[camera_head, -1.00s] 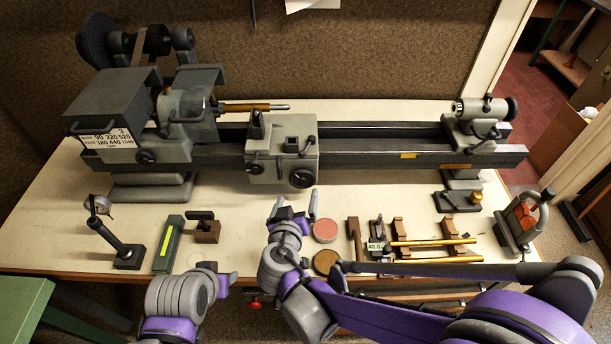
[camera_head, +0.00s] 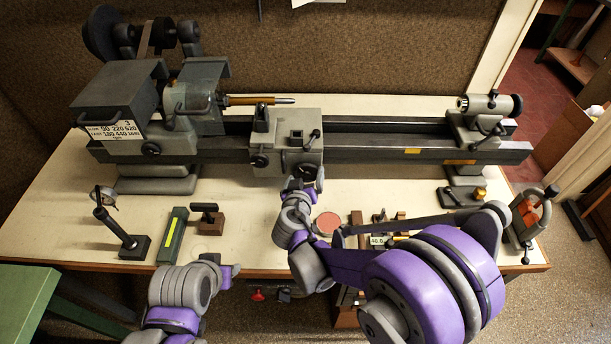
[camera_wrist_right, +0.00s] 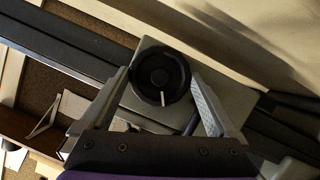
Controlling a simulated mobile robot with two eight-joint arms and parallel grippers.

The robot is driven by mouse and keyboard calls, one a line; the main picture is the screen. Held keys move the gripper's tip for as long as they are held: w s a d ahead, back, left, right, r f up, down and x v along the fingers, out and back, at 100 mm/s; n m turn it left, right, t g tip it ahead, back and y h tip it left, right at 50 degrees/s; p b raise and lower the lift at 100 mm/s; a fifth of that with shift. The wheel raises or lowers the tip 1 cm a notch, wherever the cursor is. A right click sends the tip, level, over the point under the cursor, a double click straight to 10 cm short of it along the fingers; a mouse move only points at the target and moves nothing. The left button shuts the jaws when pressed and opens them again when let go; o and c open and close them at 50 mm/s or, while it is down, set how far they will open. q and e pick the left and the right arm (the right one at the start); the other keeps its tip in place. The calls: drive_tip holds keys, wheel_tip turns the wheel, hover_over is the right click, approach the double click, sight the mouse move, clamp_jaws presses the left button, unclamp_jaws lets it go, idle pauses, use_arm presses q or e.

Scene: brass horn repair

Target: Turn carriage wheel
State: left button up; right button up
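The carriage wheel (camera_head: 308,171) is a dark round handwheel on the front of the grey lathe carriage (camera_head: 284,130). In the right wrist view the wheel (camera_wrist_right: 160,72) is black with a pale mark pointing down and slightly right. My right gripper (camera_head: 304,184) is at the wheel in the head view and partly covers it. In the right wrist view my right gripper (camera_wrist_right: 160,78) is open, one finger on each side of the wheel; contact is not clear. My left gripper (camera_head: 231,272) is low at the table's front edge, away from the lathe; its finger gap is not clear.
The lathe bed (camera_head: 385,150) runs right to the tailstock (camera_head: 482,122). My right arm hides part of the right-front tools.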

drive_tip(key=c, duration=0.8)
use_arm(q)
drive_tip(key=shift+f, duration=0.1)
drive_tip(key=shift+f, duration=0.1)
use_arm(e)
drive_tip(key=shift+a+f+n+h+b, duration=0.2)
drive_tip(key=shift+n+h+b, duration=0.45)
drive_tip(key=shift+n, duration=0.35)
drive_tip(key=n+t+h+b, duration=0.1)
drive_tip(key=n+h+b, duration=0.1)
drive_tip(key=n, duration=0.1)
drive_tip(key=shift+f, duration=0.15)
drive_tip(key=n+t+h+b, duration=0.1)
drive_tip(key=n+b, duration=0.1)
drive_tip(key=shift+n+b, duration=0.3)
drive_tip(key=shift+n, duration=0.1)
use_arm(q)
drive_tip(key=s+f+b, duration=0.1)
drive_tip(key=s+f, duration=0.2)
drive_tip(key=f, duration=0.6)
drive_tip(key=shift+s+f+g+b, duration=0.15)
drive_tip(key=shift+f+g+b, duration=0.15)
drive_tip(key=shift+f+b, duration=0.05)
use_arm(e)
drive_tip(key=shift+d+n+t+h, duration=0.1)
drive_tip(key=shift+n+t+h, duration=0.3)
drive_tip(key=shift+n, duration=0.8)
use_arm(q)
drive_tip(key=shift+a, duration=0.1)
